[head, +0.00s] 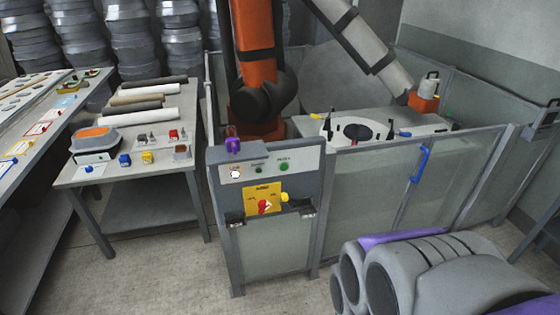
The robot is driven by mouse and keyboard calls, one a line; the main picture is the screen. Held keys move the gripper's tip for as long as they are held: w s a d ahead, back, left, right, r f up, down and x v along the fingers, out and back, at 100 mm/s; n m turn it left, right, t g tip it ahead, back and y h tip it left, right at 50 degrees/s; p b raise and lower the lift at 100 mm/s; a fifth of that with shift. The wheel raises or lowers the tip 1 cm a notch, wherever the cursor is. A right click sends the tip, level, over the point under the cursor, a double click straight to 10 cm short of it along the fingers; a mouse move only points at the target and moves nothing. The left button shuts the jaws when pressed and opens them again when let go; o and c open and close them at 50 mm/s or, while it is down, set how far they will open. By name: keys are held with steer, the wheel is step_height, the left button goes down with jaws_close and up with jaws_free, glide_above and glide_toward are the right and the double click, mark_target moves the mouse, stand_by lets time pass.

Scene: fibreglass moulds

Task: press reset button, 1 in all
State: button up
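A control panel (232,160) stands upright at the front of the fenced cell, near the middle of the head view. On its upper plate are a lit white round button (235,174), a small dark green button (258,170) and a brighter green button (284,167). Their labels are too small to read surely, so I cannot tell which is the reset button. Below them is a yellow plate (255,195) with a red rotary switch (265,207). A small purple object (233,145) sits on the panel's top. I see no gripper fingers in the head view.
A fence (360,190) with a blue handle (421,164) encloses an orange industrial arm (253,45) and a worktable (310,127). A table (190,172) with rolls and small parts stands left of the panel. The floor (160,275) left of the panel is clear.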

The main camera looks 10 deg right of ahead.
jaws_close()
stand_by(1.4)
